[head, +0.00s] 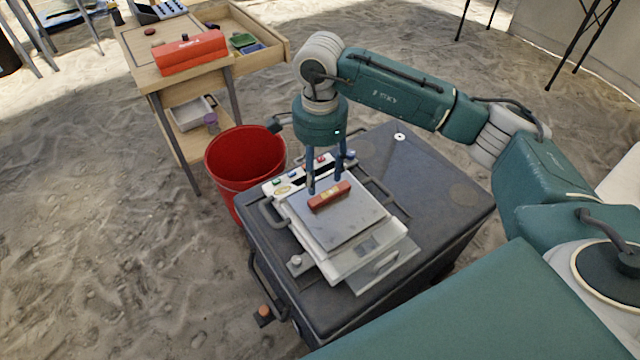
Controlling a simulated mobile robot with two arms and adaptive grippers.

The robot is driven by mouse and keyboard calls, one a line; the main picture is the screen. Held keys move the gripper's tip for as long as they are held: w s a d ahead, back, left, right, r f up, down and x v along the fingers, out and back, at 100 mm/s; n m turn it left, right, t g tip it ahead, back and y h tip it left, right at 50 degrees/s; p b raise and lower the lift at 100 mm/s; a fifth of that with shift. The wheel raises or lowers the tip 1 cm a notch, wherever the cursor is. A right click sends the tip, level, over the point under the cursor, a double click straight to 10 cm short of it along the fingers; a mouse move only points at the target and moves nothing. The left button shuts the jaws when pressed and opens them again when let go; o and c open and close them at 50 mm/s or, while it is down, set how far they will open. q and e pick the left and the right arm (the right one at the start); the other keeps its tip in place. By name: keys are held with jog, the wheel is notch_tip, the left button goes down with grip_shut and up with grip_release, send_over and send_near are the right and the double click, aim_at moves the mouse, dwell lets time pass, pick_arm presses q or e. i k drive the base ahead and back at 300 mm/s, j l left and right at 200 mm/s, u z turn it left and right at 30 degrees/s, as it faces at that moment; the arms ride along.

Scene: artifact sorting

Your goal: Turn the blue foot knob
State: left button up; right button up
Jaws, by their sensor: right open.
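A light grey scale-like device (340,226) stands on a dark case. A small blue knob-like part (350,155) shows at its back right corner, partly behind my right gripper; its exact shape is too small to tell. My right gripper (325,184) points down over the back of the device's plate, its two blue fingers open and apart. A red spirit level with a yellow middle (329,197) lies on the plate just in front of the fingertips; I cannot tell whether they touch it. A pale knob (295,261) sits at the front left corner. My left gripper is out of view.
The dark case (440,190) has free top surface to the right of the device. A red bucket (240,160) stands on the sand at left. Behind it is a wooden table (140,50) with a red toolbox (190,52) and an open drawer.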

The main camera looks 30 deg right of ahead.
aim_at(351, 153)
jog(key=k+j, duration=0.8)
jog(key=j, duration=0.15)
